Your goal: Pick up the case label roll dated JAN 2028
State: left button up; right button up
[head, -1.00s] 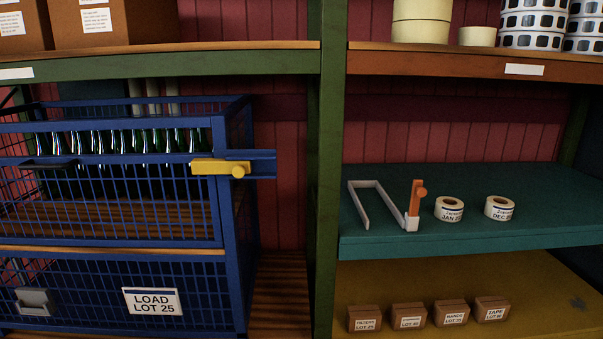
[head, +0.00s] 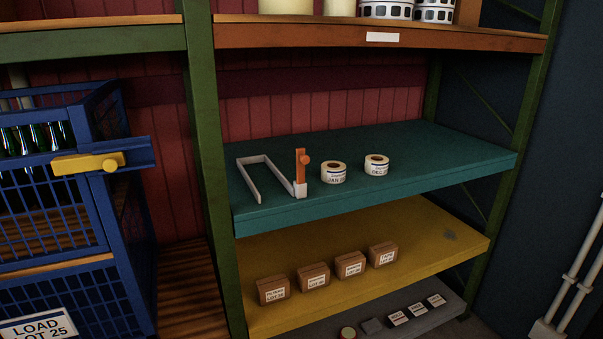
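Two white label rolls with printed fronts stand on the teal shelf (head: 440,160) in the head view. The left roll (head: 333,174) reads JAN, with the year too small to read surely. The right roll (head: 377,166) appears to read DEC. They stand apart, with a small gap between them. Neither of my grippers is in view, so what they hold cannot be seen.
A white bracket with an orange upright (head: 302,170) stands just left of the JAN roll. Small brown boxes (head: 312,276) sit on the yellow shelf below. A green post (head: 207,170) and blue cage (head: 85,200) are at left. The teal shelf's right part is clear.

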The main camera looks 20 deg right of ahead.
aim_at(333, 172)
jog(key=i+j, duration=0.25)
jog(key=i, duration=0.25)
jog(key=i+j+z, duration=0.25)
jog(key=i+z, duration=0.2)
jog(key=i+j+z, duration=0.45)
jog(key=k+l, duration=0.05)
jog(key=k, duration=0.05)
